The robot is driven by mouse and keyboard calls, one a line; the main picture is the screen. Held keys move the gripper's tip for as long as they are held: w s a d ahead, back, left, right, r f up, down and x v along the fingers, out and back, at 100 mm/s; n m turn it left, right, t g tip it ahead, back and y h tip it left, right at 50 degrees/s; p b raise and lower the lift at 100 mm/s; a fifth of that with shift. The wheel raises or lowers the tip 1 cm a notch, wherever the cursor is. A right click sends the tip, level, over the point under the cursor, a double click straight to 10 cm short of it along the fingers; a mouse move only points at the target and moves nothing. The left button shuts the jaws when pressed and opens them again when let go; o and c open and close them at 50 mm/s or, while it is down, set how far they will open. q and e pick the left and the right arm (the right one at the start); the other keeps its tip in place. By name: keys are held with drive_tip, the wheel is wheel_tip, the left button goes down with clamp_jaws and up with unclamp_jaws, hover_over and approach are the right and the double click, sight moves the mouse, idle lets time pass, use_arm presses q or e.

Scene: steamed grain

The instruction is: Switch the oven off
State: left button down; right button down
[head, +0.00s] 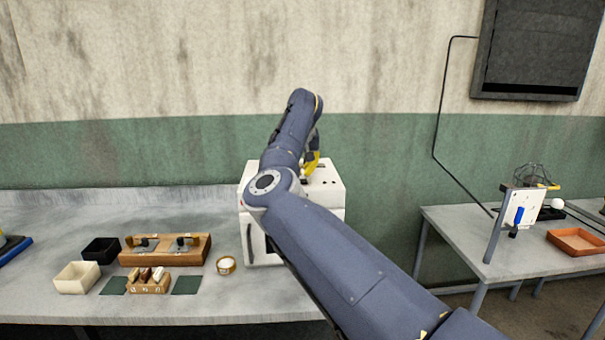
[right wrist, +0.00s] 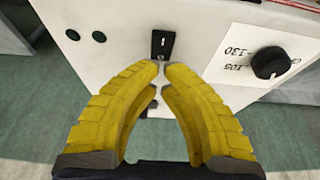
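The oven (head: 331,205) is a white box on the left bench in the head view, partly hidden behind my right arm. Its panel fills much of the right wrist view (right wrist: 120,75), with a black rocker switch (right wrist: 162,44) that has a small white mark. A black round knob (right wrist: 270,63) with printed numbers sits to its right. My right gripper (right wrist: 162,66) has yellow fingers with their tips together and nothing visible between them. The tips are just below the switch in the picture; I cannot tell if they touch it. In the head view the right gripper (head: 312,161) is partly hidden at the oven's top.
Two small green lights or holes (right wrist: 99,37) are on the panel. A second table (head: 460,225) stands right, across a gap.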

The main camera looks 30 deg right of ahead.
drive_tip(key=shift+r, duration=0.2)
drive_tip(key=shift+r, duration=0.35)
wheel_tip(320, 180, up, 13)
drive_tip(key=shift+s, duration=0.25)
drive_tip(key=shift+a, duration=0.1)
idle(0.4)
drive_tip(key=shift+f, duration=0.1)
